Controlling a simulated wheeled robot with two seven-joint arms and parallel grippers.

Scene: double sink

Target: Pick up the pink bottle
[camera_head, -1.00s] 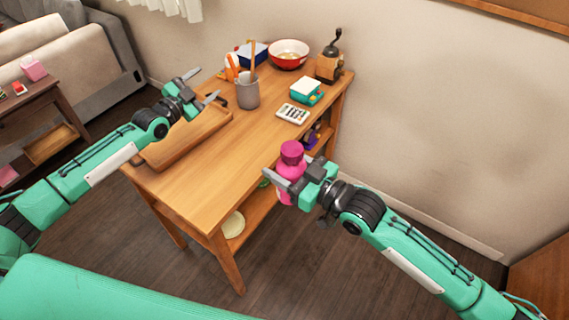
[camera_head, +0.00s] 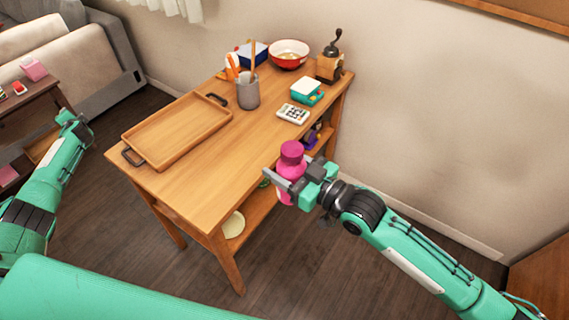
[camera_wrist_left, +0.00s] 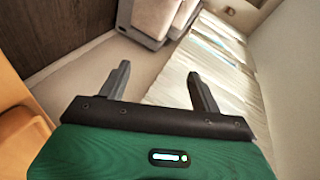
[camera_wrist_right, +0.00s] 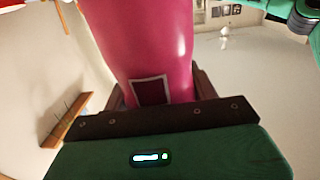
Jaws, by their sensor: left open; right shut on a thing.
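The pink bottle (camera_head: 291,165) has a darker pink cap and stands upright in the grasp of my right gripper (camera_head: 285,182), in front of the table's right edge. In the right wrist view the bottle (camera_wrist_right: 148,45) fills the space between the fingers, and a dark square label shows on it. My right gripper is shut on the bottle. My left gripper is at the far left in the head view, beyond the table's left side, with its fingers hard to make out there. In the left wrist view its two fingers (camera_wrist_left: 160,88) are apart with nothing between them.
The wooden table (camera_head: 225,150) holds a wooden tray (camera_head: 178,130), a grey utensil cup (camera_head: 248,92), a red-rimmed bowl (camera_head: 289,54), a coffee grinder (camera_head: 329,62), a teal-and-white item (camera_head: 307,91) and a calculator-like pad (camera_head: 292,114). A lower shelf holds a pale plate (camera_head: 233,224). The table's front middle is clear.

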